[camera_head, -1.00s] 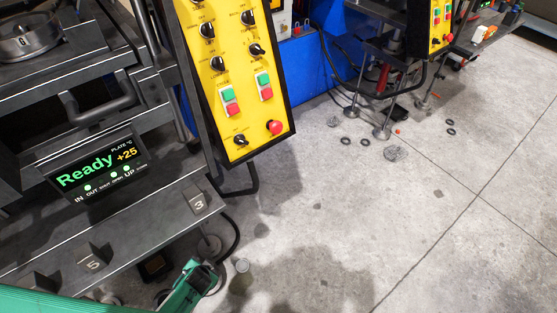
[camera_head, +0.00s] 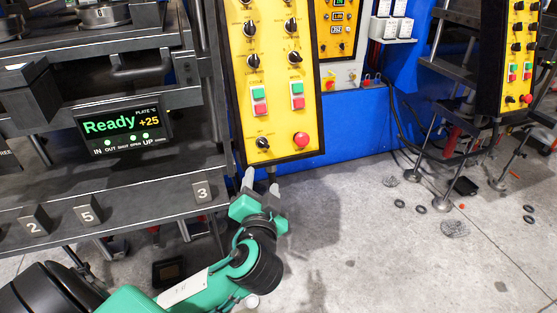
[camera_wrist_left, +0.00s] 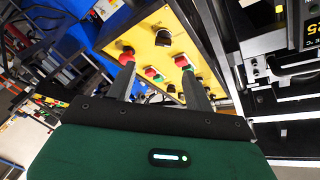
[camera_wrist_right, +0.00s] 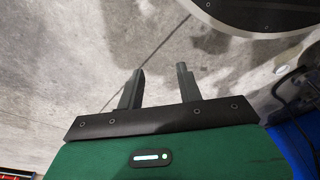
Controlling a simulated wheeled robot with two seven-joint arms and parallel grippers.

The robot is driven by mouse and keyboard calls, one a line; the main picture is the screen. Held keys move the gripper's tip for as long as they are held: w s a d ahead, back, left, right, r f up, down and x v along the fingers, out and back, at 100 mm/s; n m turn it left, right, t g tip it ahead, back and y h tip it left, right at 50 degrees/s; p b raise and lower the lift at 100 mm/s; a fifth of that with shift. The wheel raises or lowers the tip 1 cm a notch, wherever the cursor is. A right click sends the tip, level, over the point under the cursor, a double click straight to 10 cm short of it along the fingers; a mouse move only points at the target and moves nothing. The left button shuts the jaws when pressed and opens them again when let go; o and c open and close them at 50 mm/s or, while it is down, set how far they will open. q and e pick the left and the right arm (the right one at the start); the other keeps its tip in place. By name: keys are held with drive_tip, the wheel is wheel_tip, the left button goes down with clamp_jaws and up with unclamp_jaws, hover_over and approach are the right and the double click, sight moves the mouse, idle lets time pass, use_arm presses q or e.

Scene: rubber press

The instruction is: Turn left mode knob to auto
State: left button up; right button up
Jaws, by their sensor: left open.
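The yellow control panel (camera_head: 275,110) stands in the middle of the head view. It has two upper rows of black knobs: left ones (camera_head: 249,28) and (camera_head: 253,62), right ones (camera_head: 291,26) and (camera_head: 295,57). A lower black knob (camera_head: 263,143) sits beside a red mushroom button (camera_head: 301,140). The labels are too small to read, so I cannot tell which is the left mode knob. My left gripper (camera_head: 262,184) is open and empty just below the panel. The left wrist view shows the panel (camera_wrist_left: 140,40) beyond its fingers. My right gripper (camera_wrist_right: 159,68) is open and empty above floor.
The press with its "Ready" display (camera_head: 124,128) and numbered shelf (camera_head: 140,198) stands left of the panel. Green and red push buttons (camera_head: 259,100) lie between the knobs. A second yellow panel (camera_head: 519,60) is far right.

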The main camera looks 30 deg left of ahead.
use_arm(q)
drive_tip(key=b, duration=0.6)
approach(263, 146)
drive_tip(key=w, duration=0.2)
drive_tip(key=x, duration=0.6)
drive_tip(key=shift+s+a, duration=0.1)
drive_tip(key=shift+a, duration=0.35)
drive_tip(key=shift+w+a, duration=0.35)
drive_tip(key=shift+w, duration=0.3)
use_arm(e)
wheel_tip(263, 146, up, 14)
drive_tip(key=w+t, duration=0.1)
drive_tip(key=w, duration=0.1)
drive_tip(key=shift+w+a, duration=0.25)
drive_tip(key=shift+a, duration=0.15)
use_arm(q)
drive_tip(key=shift+c, duration=0.4)
drive_tip(key=shift+f, duration=0.1)
drive_tip(key=c, duration=0.9)
use_arm(e)
drive_tip(key=shift+r, duration=0.1)
use_arm(q)
drive_tip(key=shift+p, duration=0.4)
